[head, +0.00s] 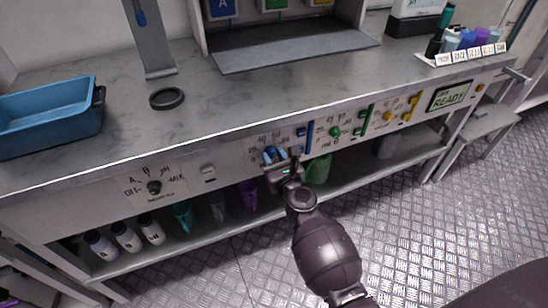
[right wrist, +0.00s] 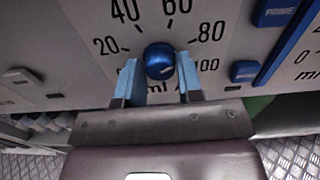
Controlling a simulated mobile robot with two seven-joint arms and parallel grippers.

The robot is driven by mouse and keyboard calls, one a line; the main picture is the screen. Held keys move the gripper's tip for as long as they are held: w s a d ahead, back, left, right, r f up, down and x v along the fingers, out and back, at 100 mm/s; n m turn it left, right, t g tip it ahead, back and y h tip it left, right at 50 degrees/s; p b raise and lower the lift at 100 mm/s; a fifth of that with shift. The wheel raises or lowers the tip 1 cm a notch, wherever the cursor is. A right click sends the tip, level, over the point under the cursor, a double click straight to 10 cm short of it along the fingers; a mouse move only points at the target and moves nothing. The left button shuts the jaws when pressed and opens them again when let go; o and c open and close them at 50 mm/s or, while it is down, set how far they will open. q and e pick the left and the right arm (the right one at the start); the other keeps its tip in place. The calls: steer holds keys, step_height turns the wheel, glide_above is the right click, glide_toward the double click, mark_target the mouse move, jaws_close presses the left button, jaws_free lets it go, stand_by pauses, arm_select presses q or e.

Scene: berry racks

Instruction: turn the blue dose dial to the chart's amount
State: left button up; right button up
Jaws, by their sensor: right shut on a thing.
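The blue dose dial (right wrist: 158,62) sits on the front panel in the right wrist view, inside a printed scale marked 20, 40, 60, 80 and 100 ml. A short white mark shows on the dial's lower right, towards the 100 side. My right gripper (right wrist: 160,75) is shut on the dial, one light blue fingertip on each side. In the head view my right gripper (head: 276,158) reaches the panel at the blue dial (head: 269,153) from below. My left gripper is not in view. I cannot make out a chart with an amount.
Right of the dial are a blue slider (head: 306,136), a green dial (head: 335,132), a yellow dial (head: 388,116) and a READY display (head: 451,96). A black mode knob (head: 154,187) is at left. A blue tray (head: 50,115) stands on the counter; bottles stand on the shelf below.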

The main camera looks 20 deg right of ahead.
stand_by(0.3)
steer(key=o, duration=0.9)
steer(key=shift+s, duration=0.1)
steer(key=s, duration=1)
steer(key=shift+s+d, duration=0.15)
steer(key=shift+s, duration=0.15)
